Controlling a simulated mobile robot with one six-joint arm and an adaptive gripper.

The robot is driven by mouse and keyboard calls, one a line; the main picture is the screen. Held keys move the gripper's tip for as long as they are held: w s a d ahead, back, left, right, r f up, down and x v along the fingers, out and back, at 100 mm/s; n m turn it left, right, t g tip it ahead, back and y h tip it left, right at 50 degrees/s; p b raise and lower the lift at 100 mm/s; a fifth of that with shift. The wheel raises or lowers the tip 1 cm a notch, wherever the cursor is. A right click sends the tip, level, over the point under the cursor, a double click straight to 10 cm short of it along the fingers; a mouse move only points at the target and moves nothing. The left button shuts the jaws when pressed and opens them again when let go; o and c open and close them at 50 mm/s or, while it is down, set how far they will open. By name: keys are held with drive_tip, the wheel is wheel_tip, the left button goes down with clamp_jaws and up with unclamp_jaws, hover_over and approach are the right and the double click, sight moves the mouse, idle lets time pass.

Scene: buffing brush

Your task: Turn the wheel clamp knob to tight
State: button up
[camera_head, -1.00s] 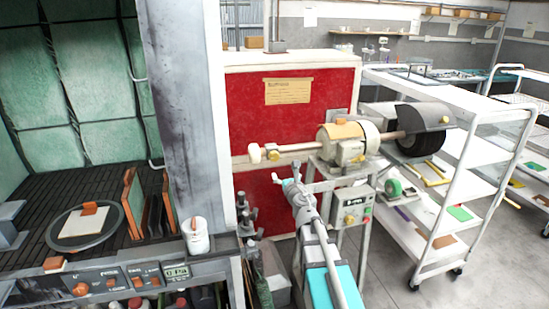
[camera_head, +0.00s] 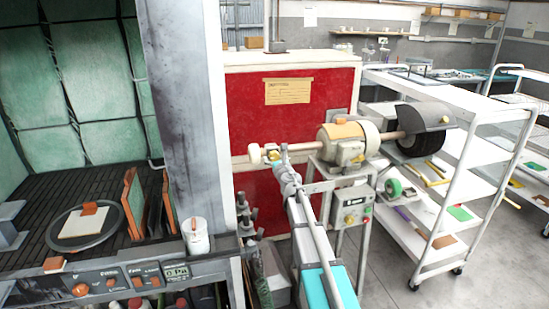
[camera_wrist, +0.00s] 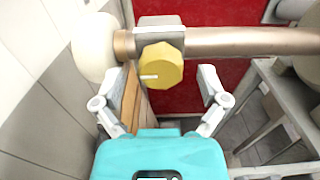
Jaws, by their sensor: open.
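The wheel clamp knob (camera_wrist: 161,66) is a yellow faceted knob with a white pointer line toward the left. It sits on a grey clamp block (camera_wrist: 160,38) on the brown shaft (camera_wrist: 240,41), beside the white buffing wheel (camera_wrist: 94,46). In the head view the knob (camera_head: 274,157) shows just left of my gripper. My gripper (camera_wrist: 161,88) is open, its two fingers apart on either side below the knob in the wrist view. The fingers hold nothing and do not visibly touch the knob. In the head view the gripper (camera_head: 281,163) is at the left end of the shaft.
The buffing motor (camera_head: 349,140) stands on a metal stand with a control box (camera_head: 351,205). A red panel (camera_head: 300,115) is behind. A white shelf cart (camera_head: 455,165) is to the right, and a grey post (camera_head: 183,110) stands left.

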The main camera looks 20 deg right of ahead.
drive_tip(key=shift+w, duration=0.75)
drive_tip(key=c, duration=1.1)
drive_tip(key=shift+c, duration=0.2)
